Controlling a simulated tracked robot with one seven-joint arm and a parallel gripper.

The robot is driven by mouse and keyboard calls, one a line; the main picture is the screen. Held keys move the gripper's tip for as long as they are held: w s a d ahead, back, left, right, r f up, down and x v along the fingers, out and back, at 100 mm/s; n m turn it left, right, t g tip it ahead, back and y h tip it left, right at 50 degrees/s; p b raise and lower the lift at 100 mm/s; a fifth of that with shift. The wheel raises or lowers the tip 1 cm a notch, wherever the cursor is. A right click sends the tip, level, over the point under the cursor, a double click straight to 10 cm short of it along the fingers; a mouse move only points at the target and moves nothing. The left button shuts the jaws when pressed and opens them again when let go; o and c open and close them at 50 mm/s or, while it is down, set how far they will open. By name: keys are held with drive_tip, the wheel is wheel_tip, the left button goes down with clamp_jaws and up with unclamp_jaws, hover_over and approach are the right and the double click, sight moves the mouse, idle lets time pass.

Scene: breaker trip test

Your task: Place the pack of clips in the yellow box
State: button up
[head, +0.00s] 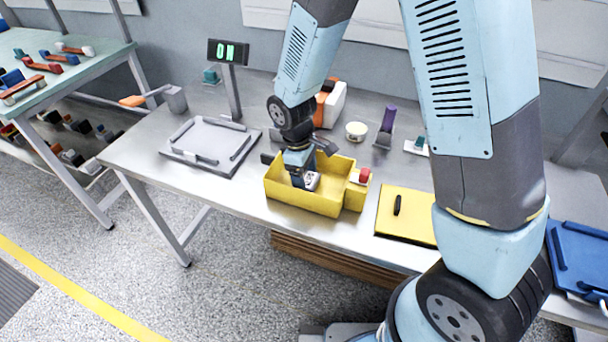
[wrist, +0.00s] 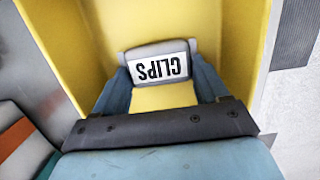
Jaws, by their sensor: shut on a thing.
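The yellow box (head: 285,194) stands on the metal table and is open at the top. My gripper (head: 303,180) reaches down into it from above. In the wrist view my gripper (wrist: 166,88) is shut on the pack of clips (wrist: 130,54), a grey pack with a white label reading "CLIPS". The yellow walls of the box (wrist: 232,40) show around the pack in the wrist view. The pack also shows in the head view (head: 312,181), inside the box's walls. I cannot tell whether it touches the box floor.
A small yellow bin with a red-and-white item (head: 361,176) adjoins the box's right side. A grey tray (head: 212,145) lies to the left, and a yellow panel with a black handle (head: 404,222) to the right. A white tub (head: 356,131) and a purple-topped item (head: 387,120) stand behind.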

drive_tip(key=o, duration=1)
drive_tip(key=shift+o, duration=0.2)
wheel_tip(320, 180, up, 12)
drive_tip(key=a, duration=0.1)
drive_tip(key=shift+w+a, duration=0.3)
drive_tip(key=d+r+m+t+y, duration=0.1)
drive_tip(key=d+r+m, duration=0.3)
drive_tip(key=d+r, duration=0.4)
drive_tip(key=s+d+r+m+t, duration=0.2)
drive_tip(key=s+d+r+m, duration=0.3)
drive_tip(key=d, duration=0.4)
drive_tip(key=s+d+r+m+t, duration=0.3)
drive_tip(key=s+d+r+m, duration=0.2)
drive_tip(key=s+d+r, duration=0.3)
drive_tip(key=shift+d+r+y, duration=0.25)
drive_tip(key=shift+d+y, duration=0.15)
drive_tip(key=shift+d, duration=0.7)
